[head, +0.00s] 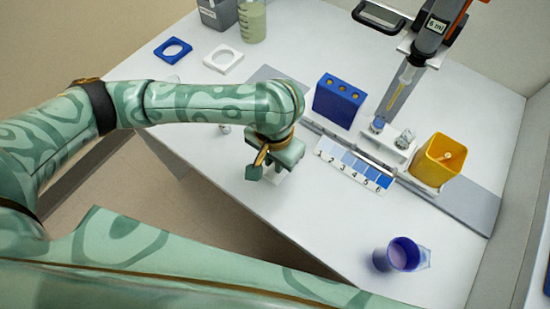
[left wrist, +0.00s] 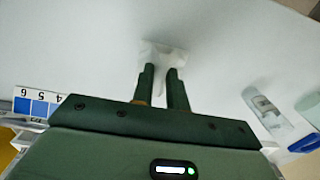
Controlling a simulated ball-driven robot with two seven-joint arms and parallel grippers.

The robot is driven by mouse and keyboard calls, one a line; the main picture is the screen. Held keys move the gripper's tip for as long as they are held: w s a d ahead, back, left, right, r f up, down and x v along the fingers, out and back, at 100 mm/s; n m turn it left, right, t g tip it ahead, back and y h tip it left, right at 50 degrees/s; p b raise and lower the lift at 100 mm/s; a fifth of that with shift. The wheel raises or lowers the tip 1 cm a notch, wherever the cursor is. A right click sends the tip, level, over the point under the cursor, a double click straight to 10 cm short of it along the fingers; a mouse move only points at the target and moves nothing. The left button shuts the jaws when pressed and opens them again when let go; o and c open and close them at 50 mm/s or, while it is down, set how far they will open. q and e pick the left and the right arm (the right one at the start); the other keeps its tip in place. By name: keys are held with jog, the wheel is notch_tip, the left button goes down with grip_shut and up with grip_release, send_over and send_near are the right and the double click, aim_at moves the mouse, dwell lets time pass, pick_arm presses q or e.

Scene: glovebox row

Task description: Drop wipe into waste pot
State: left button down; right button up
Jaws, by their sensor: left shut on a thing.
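My left gripper (head: 272,168) is over the white bench, left of the numbered colour strip. In the left wrist view its two dark green fingers (left wrist: 163,82) are shut on a crumpled white wipe (left wrist: 163,53), which spreads past the fingertips. In the head view the wipe (head: 271,179) shows only as a pale bit under the gripper. A yellow open pot (head: 421,168), which looks like the waste pot, stands to the right, well apart from the gripper. A small pale item lies inside it. My right gripper is in neither view.
The numbered colour strip (head: 355,168), a blue block with holes (head: 338,101) and a small white rack (head: 388,150) stand between gripper and yellow pot. A dispenser (head: 410,72) hangs above the rack. A purple-blue cup (head: 402,254) is near the front. Bare bench lies left of it.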

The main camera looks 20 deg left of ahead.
pick_arm(q)
jog(key=c, duration=1.4)
grip_release()
jog(key=shift+f, duration=0.1)
